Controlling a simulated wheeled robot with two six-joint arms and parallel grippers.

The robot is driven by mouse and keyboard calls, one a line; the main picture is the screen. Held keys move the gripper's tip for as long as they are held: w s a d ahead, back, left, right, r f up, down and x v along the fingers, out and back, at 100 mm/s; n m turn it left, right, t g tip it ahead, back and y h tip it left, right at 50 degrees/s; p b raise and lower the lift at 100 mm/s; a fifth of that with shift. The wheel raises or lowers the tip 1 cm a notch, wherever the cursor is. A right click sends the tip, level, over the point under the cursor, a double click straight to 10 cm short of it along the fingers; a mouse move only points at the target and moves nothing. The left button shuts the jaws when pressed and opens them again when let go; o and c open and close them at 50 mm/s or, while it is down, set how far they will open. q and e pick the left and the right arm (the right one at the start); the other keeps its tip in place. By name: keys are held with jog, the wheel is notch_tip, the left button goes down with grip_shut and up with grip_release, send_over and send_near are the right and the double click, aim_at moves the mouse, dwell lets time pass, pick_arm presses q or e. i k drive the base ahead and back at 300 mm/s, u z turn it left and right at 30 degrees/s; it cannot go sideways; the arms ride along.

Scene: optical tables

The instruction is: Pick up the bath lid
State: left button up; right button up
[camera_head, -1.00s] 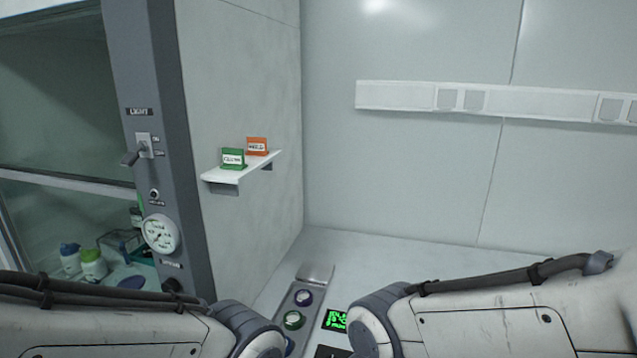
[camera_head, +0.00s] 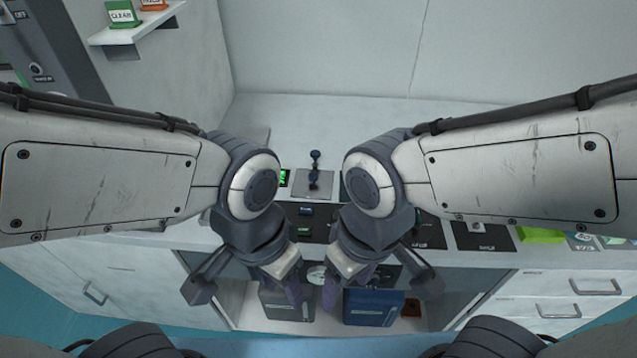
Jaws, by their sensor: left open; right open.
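A square, pale metal plate (camera_head: 312,184) with a dark blue knobbed piece (camera_head: 315,160) standing at it lies on the bench between my arms. It may be the bath lid, but I cannot tell for sure. My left gripper (camera_head: 246,290) is open and empty, hanging in front of the bench edge, nearer to me than the plate. My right gripper (camera_head: 381,288) is open and empty, to the right of the left one at a similar height. My arm joints hide the bench on both sides of the plate.
A dark panel (camera_head: 307,222) runs along the bench front. Below, an open bay holds a dark grey box (camera_head: 285,306) and a blue box (camera_head: 374,308). Drawers (camera_head: 570,289) are at the right. A wall shelf (camera_head: 136,30) with green and orange signs is at upper left.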

aim_at(308, 184)
jog(key=u, duration=0.85)
jog(key=i, duration=0.5)
jog(key=u, duration=0.05)
